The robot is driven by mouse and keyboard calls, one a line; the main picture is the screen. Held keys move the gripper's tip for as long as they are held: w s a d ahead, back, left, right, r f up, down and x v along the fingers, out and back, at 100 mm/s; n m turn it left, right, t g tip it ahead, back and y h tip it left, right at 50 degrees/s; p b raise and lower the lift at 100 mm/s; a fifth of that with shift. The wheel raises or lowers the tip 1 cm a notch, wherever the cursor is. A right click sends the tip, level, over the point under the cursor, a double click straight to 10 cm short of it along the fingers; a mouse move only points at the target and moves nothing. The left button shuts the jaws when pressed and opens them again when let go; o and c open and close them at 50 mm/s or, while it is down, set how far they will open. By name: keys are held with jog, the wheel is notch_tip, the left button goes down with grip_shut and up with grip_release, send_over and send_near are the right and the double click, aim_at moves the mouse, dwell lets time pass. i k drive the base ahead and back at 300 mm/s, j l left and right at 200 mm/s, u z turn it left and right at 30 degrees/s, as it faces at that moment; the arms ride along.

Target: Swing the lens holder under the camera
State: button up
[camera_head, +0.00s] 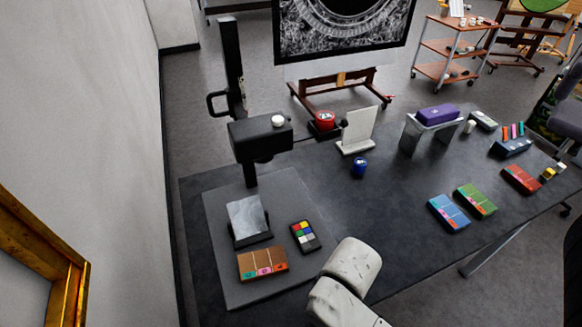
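The camera (261,137) is a black box with a white round knob on top, carried on a tall dark column (233,60) with a black handle. It hangs over a grey baseboard (300,205) at the left end of the table. A dark part shows just below the camera, but I cannot make out a separate lens holder. A grey-white picture panel (248,216) leans in a dark stand under the camera. White links of my arm show at the bottom middle, right of the baseboard. My gripper is not in view.
A colour chart (306,236) and a brown box (262,263) lie on the baseboard. A blue cup (360,167), a white upright panel (358,130) and a grey stand (430,132) with a purple box (437,114) stand further back. The table's middle (385,200) is clear.

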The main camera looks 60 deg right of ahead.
aim_at(314, 133)
jog(key=z, duration=0.35)
jog(key=k+l, duration=0.2)
jog(key=l, duration=0.2)
jog(key=k+l+u, duration=0.1)
jog(key=l, duration=0.3)
jog(key=k+l+u, duration=0.1)
jog(key=k+l, duration=0.45)
jog(key=l, duration=0.25)
